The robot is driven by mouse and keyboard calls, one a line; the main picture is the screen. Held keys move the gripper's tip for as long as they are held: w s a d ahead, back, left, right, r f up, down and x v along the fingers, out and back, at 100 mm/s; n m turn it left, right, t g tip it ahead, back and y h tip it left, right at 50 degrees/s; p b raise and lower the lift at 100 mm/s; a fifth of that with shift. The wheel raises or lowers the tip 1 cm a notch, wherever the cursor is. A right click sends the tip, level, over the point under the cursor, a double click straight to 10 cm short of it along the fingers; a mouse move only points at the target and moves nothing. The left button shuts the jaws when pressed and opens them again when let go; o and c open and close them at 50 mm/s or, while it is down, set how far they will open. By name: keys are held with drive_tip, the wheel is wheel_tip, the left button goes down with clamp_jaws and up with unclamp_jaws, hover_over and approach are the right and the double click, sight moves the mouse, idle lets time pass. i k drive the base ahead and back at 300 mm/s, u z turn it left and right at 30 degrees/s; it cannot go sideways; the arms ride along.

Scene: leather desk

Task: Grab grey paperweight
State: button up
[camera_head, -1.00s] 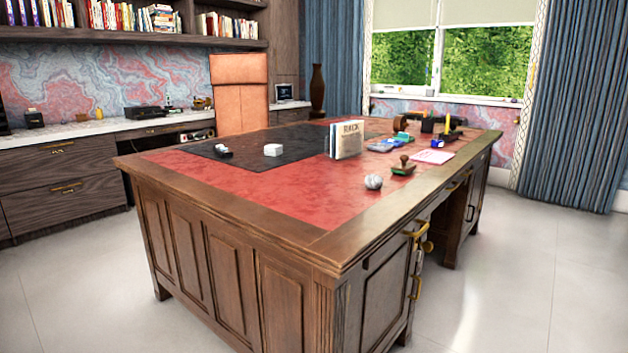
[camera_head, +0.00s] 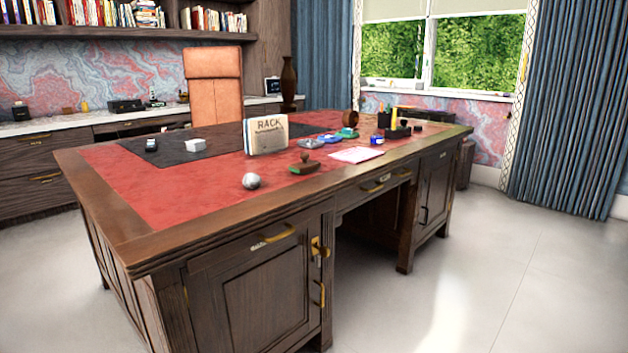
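The grey paperweight (camera_head: 251,181) is a small, roundish, light grey object. It rests on the red leather top of the wooden desk (camera_head: 112,218), near the edge that faces me. It stands in front of an upright book-like block marked "RACK" (camera_head: 266,136) and to the left of a stamp with a green base (camera_head: 304,165). Nothing covers the paperweight. My gripper is not in view.
A paper sheet (camera_head: 357,155), blue and green items (camera_head: 311,143) and a dark pen holder (camera_head: 398,131) are on the desk's right part. Brass handles (camera_head: 273,236) stick out in front. Floor (camera_head: 480,270) is clear at right.

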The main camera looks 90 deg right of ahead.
sight(251, 181)
drive_tip(key=k, duration=0.4)
drive_tip(key=z, duration=0.85)
